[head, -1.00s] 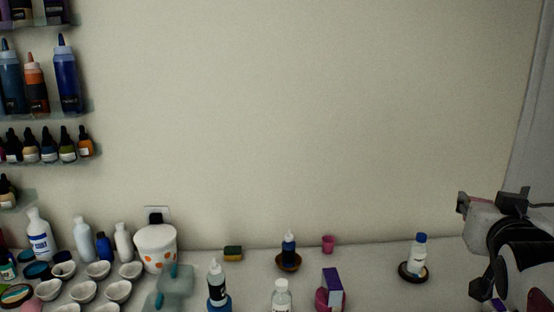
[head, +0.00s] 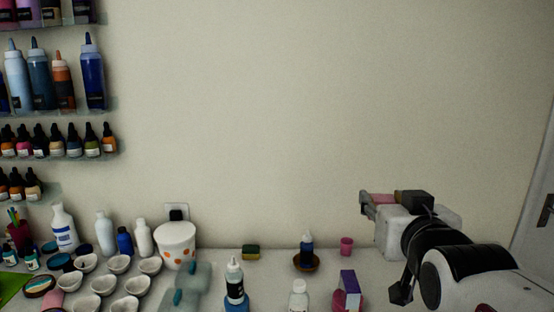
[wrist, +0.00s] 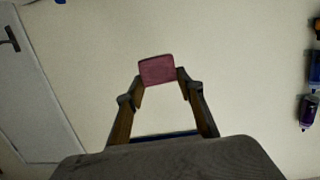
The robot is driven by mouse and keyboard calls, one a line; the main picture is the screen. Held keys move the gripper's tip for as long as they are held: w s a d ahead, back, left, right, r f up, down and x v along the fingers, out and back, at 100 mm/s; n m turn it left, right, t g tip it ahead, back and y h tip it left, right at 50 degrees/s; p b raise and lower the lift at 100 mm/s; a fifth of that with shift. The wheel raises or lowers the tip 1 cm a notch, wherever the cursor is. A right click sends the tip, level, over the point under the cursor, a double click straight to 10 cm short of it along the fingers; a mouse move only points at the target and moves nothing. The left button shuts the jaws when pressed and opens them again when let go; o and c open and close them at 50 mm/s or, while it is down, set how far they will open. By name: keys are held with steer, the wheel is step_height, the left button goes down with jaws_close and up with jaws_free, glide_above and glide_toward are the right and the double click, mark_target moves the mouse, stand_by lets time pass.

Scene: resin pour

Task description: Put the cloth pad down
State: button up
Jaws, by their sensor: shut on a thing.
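My gripper (wrist: 158,75) is shut on the cloth pad (wrist: 157,69), a small pinkish-red square pad held between the fingertips in the wrist view. In the head view my gripper (head: 366,203) is at the right, raised above the counter in front of the wall, with the pad (head: 383,197) a small pink patch between its fingers. The pad touches no surface other than the fingers.
The counter (head: 215,297) holds white cups (head: 117,264), a spotted bucket (head: 176,240), a sponge (head: 251,252), a dark bottle (head: 307,247) on a brown dish, a pink cup (head: 346,246) and a purple box (head: 350,284). Shelves of bottles (head: 92,78) are at left.

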steer(key=shift+a+y, duration=0.3)
steer(key=shift+a, duration=0.6)
steer(key=shift+d, duration=0.15)
stand_by(0.9)
